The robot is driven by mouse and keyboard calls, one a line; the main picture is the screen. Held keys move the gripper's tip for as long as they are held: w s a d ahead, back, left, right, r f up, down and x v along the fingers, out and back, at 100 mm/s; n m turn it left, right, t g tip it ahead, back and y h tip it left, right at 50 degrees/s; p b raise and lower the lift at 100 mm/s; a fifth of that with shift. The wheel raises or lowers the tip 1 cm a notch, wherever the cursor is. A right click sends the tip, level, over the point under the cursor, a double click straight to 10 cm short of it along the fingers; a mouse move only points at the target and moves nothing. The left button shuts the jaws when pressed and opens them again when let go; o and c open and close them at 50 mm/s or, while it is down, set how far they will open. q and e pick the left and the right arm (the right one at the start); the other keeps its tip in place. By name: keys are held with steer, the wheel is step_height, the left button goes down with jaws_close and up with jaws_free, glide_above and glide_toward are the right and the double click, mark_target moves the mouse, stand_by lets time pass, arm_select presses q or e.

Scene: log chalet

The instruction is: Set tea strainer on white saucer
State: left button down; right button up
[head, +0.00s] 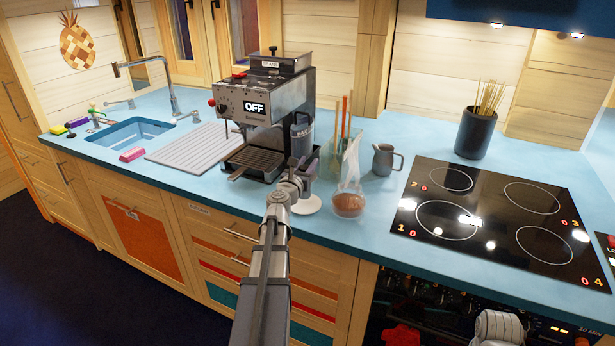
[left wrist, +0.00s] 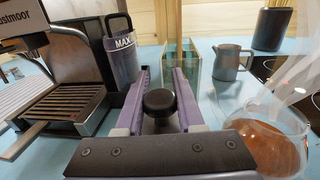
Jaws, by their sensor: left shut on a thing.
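My left gripper (head: 297,172) is in front of the coffee machine's right side, above the counter. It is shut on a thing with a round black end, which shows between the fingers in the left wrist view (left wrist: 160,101). This is probably the tea strainer, but its mesh part is hidden. The white saucer (head: 308,206) lies on the counter near the front edge, just below and right of the gripper, partly covered by my arm. The saucer cannot be made out in the left wrist view. My right gripper is out of view.
The coffee machine (head: 262,108) stands left of the gripper, with a MAX-marked container (left wrist: 121,50) beside it. A steaming glass with brown contents (head: 348,203) stands right of the saucer. A glass holder (left wrist: 180,62) and a grey jug (head: 384,160) are behind. The hob (head: 490,215) is right.

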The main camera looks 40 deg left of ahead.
arm_select(q)
steer(key=shift+f+b, duration=1.2)
steer(key=shift+f, duration=0.35)
steer(key=shift+f, duration=0.1)
steer(key=shift+f, duration=0.15)
steer(key=c, duration=0.5)
jaws_free()
steer(key=shift+r, duration=0.2)
steer(key=shift+r, duration=0.15)
steer(key=v, duration=1.2)
